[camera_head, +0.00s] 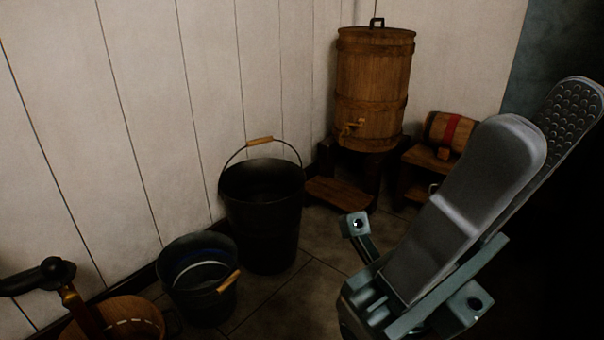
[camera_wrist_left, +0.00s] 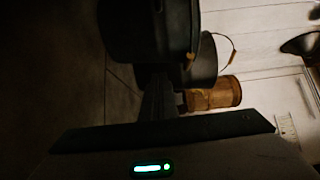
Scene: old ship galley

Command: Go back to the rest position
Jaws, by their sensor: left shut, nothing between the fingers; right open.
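My right gripper (camera_head: 556,114) is large in the right of the head view. It points up and to the right, and its two long grey fingers stand apart with nothing seen between them. One inner pad shows round studs. My left gripper (camera_wrist_left: 158,82) shows as a dark narrow shape in the left wrist view, with its fingers together and empty. It is not seen in the head view. The wrist picture is dark, so the fingertips are hard to make out against the buckets behind.
A large black bucket (camera_head: 262,215) and a smaller bucket (camera_head: 205,301) stand by the white plank wall (camera_head: 150,90). A wooden tub (camera_head: 120,318) is at bottom left. A barrel (camera_head: 373,85) with a tap stands on a wooden stand, near a red-banded keg (camera_head: 436,128).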

